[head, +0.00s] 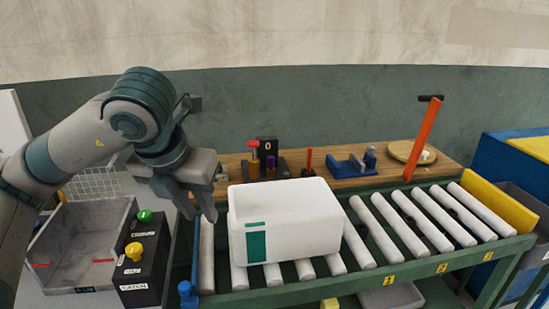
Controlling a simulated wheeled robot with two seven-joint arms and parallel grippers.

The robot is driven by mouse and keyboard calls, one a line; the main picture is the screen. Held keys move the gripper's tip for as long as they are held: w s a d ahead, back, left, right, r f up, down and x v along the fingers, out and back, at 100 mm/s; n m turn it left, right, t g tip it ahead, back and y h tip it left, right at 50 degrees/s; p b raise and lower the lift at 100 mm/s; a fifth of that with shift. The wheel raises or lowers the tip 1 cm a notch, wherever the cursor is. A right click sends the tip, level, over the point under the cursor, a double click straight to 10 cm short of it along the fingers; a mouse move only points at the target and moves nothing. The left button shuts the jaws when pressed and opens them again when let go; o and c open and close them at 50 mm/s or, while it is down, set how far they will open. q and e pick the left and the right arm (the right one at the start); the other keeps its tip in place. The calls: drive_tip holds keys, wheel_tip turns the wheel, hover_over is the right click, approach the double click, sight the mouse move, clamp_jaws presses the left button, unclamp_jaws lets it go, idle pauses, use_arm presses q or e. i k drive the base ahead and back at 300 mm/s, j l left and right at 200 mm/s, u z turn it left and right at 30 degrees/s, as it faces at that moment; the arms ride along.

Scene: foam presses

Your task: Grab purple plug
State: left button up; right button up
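A small purple piece (271,166), which may be the purple plug, stands on the wooden shelf at the back, just in front of a black block (267,145) marked 0. It is small and partly hidden by the white box, so its shape is unclear. My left gripper (200,212) points down in front of the shelf, to the left of the purple piece and apart from it. Its two fingers are spread with nothing visible between them. My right gripper is not in view.
A white box (290,222) stands on the roller conveyor (400,225), right of my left gripper. A red-knobbed device (254,160), an orange peg (309,160) and a blue clamp (350,168) share the shelf. A grey bin (80,245) and a black button box (140,265) stand left.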

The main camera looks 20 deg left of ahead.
sight(270, 159)
drive_tip(key=i, duration=1.45)
